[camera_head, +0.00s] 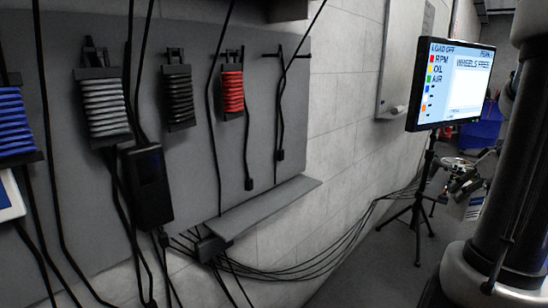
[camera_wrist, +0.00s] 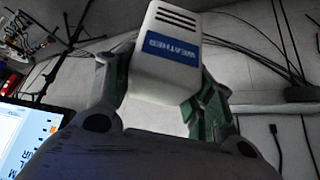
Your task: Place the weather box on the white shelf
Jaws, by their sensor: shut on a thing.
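The weather box (camera_wrist: 165,72) is a pale box with dark slots and a blue label reading WEATHER. In the wrist view my gripper (camera_wrist: 162,88) is shut on it, with one finger on each side. In the head view the small pale box (camera_head: 470,205) shows at the right, below the screen, with my gripper (camera_head: 460,174) partly hidden around it. A flat grey-looking ledge (camera_head: 262,207) on the wall at centre, apparently the white shelf, has a clear top. The box is well to the right of the ledge and apart from it.
A wall panel (camera_head: 185,30) carries coiled cables, including a red coil (camera_head: 232,92) and a blue coil (camera_head: 14,122). A dark handset (camera_head: 147,186) hangs left of the ledge. Loose cables run below it. A screen (camera_head: 452,84) on a tripod stands right.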

